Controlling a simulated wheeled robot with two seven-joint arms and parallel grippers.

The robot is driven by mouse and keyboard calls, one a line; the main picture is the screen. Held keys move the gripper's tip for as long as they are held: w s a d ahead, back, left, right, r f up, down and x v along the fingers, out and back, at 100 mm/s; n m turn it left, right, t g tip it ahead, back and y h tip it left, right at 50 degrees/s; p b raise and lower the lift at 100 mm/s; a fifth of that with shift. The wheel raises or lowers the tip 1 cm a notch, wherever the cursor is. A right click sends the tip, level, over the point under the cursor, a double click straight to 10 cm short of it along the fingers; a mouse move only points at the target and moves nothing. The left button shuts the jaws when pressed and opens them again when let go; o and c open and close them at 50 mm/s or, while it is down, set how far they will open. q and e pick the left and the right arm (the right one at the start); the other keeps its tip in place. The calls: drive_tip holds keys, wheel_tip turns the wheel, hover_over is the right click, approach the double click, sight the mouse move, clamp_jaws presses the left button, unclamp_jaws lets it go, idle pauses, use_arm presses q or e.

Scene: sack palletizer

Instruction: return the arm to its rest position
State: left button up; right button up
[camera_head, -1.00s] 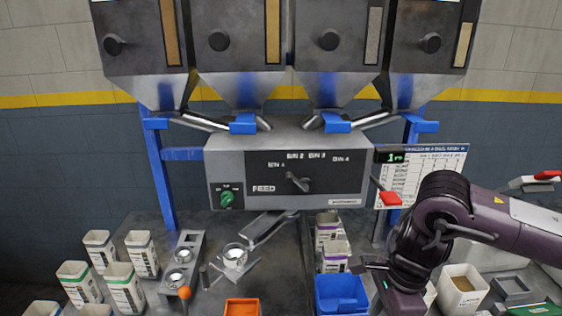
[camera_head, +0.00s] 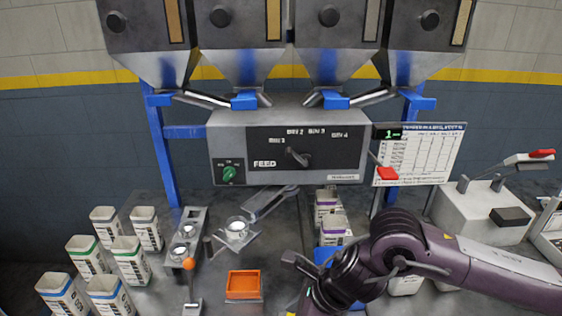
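My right arm (camera_head: 395,240) comes in from the right in the head view and bends down toward the bottom edge. Its wrist runs out of the frame at the bottom, and the fingertips do not show. The arm crosses in front of a blue bin (camera_head: 324,256), hiding most of it. My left arm and gripper are not in the view.
A grey feed panel (camera_head: 290,150) stands under several hoppers (camera_head: 240,35). Several open white sacks (camera_head: 130,262) stand at the left. An orange tray (camera_head: 243,285) lies at the bottom middle. More sacks (camera_head: 333,230) stand behind the blue bin. A white machine (camera_head: 480,212) is at the right.

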drive_tip(key=s+a+r+m+t+y, duration=0.2)
drive_tip(key=a+r+m+t+y, duration=0.25)
drive_tip(key=a+m, duration=0.7)
drive_tip(key=w+d+m+t+h, duration=0.4)
drive_tip(key=d+m, duration=0.7)
drive_tip(key=m, duration=1)
drive_tip(key=s+d+f+m+g+h, duration=0.3)
drive_tip(key=s+d+f+m, duration=0.3)
drive_tip(key=d+m, duration=0.25)
drive_tip(key=s+d+f+m+g+h, duration=0.3)
drive_tip(key=s+d+f+m+g, duration=0.1)
drive_tip(key=s+d+f+m, duration=0.35)
wheel_tip(320, 180, down, 29)
drive_tip(key=d+g, duration=0.1)
drive_tip(key=d, duration=0.1)
drive_tip(key=s+d+f+g+b, duration=0.1)
drive_tip(key=s+d+f, duration=0.2)
drive_tip(key=s+f, duration=1.6)
drive_tip(key=shift+s+f, duration=0.35)
drive_tip(key=shift+s, duration=0.1)
